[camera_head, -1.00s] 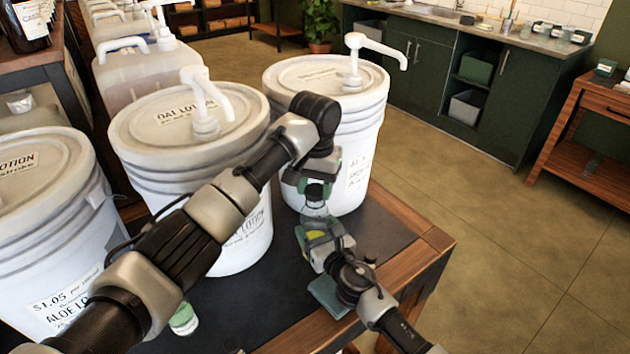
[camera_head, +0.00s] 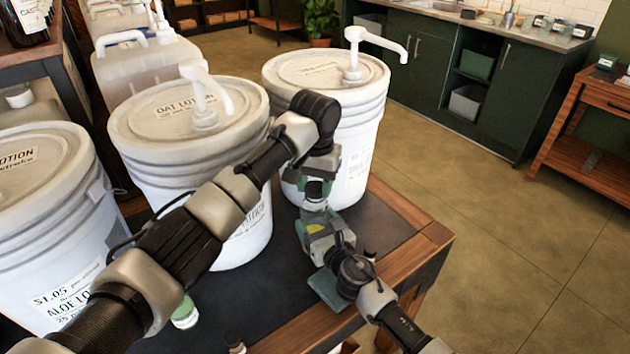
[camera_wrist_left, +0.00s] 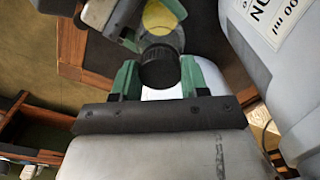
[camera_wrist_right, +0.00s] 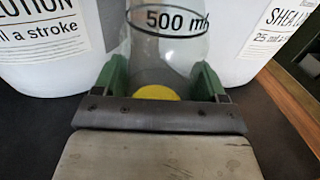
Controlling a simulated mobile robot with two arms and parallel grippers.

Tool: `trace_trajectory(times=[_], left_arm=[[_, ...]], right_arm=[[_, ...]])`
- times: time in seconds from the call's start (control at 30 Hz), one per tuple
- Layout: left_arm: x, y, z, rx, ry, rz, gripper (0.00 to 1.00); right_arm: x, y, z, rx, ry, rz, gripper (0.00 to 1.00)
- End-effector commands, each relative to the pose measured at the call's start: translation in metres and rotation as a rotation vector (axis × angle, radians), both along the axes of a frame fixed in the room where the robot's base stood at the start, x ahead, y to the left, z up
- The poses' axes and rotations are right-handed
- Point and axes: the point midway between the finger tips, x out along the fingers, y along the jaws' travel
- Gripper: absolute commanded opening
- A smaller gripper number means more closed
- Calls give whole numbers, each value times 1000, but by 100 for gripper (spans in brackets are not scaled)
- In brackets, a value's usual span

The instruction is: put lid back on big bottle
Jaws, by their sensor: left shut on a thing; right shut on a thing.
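My left gripper (camera_head: 317,184) is shut on a black lid (camera_wrist_left: 159,67), which sits between its green fingers in the left wrist view. My right gripper (camera_head: 318,228) is below it, shut on the clear big bottle (camera_wrist_right: 165,45) marked "500 ml". The bottle stands upright between the green fingers in the right wrist view, with a yellow disc (camera_wrist_right: 157,92) showing low on it. In the left wrist view the lid lies in line with the bottle (camera_wrist_left: 165,38). I cannot tell whether the lid touches the bottle's mouth.
White pump buckets stand close behind my grippers: oat lotion (camera_head: 150,170), another at the right (camera_head: 345,110), and aloe lotion (camera_head: 45,240) at the left. A green-and-white small bottle (camera_head: 185,313) stands on the table (camera_head: 390,222). The table's right corner is clear.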

Motion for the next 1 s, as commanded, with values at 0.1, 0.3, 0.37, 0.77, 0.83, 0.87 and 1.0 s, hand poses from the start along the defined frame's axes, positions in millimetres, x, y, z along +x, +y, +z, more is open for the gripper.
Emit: trace_trajectory(times=[0.1,0.3,0.37,0.77,0.83,0.87,1.0], left_arm=[[0,0,-2,0,0,0,23],[0,0,-2,0,0,-137,23],[0,0,-2,0,0,-247,23],[1,1,-2,-1,0,-837,23],[1,1,-2,-1,0,-853,23],[1,1,-2,-1,0,-855,23],[1,1,-2,-1,0,-853,23]], right_arm=[[0,0,0,0,1,0,6],[0,0,0,0,1,0,5],[0,0,0,0,1,0,5],[0,0,0,0,1,0,5],[0,0,-1,0,1,0,5],[0,0,-1,0,1,0,5],[0,0,-1,0,1,0,5]])
